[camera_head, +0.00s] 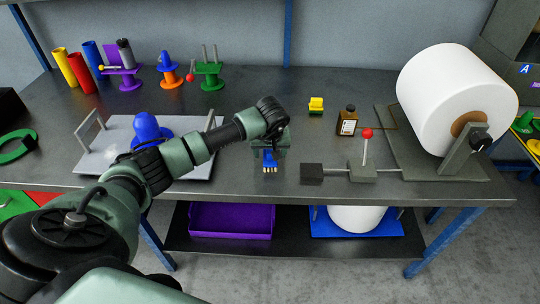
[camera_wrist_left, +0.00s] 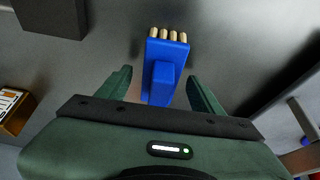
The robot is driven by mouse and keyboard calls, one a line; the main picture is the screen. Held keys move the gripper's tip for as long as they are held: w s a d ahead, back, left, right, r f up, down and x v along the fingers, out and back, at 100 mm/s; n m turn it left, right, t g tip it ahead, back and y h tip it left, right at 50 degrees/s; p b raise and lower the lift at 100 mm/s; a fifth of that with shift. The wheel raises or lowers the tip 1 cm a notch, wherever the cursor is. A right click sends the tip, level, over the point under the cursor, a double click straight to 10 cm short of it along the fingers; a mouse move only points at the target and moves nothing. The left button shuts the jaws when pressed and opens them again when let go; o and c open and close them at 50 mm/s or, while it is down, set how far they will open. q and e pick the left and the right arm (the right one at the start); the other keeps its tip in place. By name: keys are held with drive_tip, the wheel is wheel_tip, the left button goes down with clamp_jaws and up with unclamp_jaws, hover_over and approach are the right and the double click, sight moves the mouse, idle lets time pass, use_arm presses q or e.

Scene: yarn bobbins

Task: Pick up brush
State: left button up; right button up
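The brush (camera_head: 269,160) is blue with several pale tan bristle tufts at one end. It is on the grey table near the front edge, tufts toward that edge. In the left wrist view the brush (camera_wrist_left: 163,72) points away from my left gripper, with a raised blue block on its body. My left gripper (camera_head: 270,151) is over the brush's rear part in the head view. The left wrist view shows the gripper (camera_wrist_left: 160,78) open, one finger on each side of the brush with gaps between. My right gripper is not in view.
A dark block (camera_head: 312,174) and a red-knobbed lever (camera_head: 366,148) stand right of the brush. A grey tray (camera_head: 200,168) lies left. A large white roll (camera_head: 445,95) stands right.

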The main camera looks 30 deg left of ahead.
use_arm(q)
clamp_jaws()
wheel_tip(320, 180, up, 20)
drive_tip(key=b, duration=0.2)
idle(0.4)
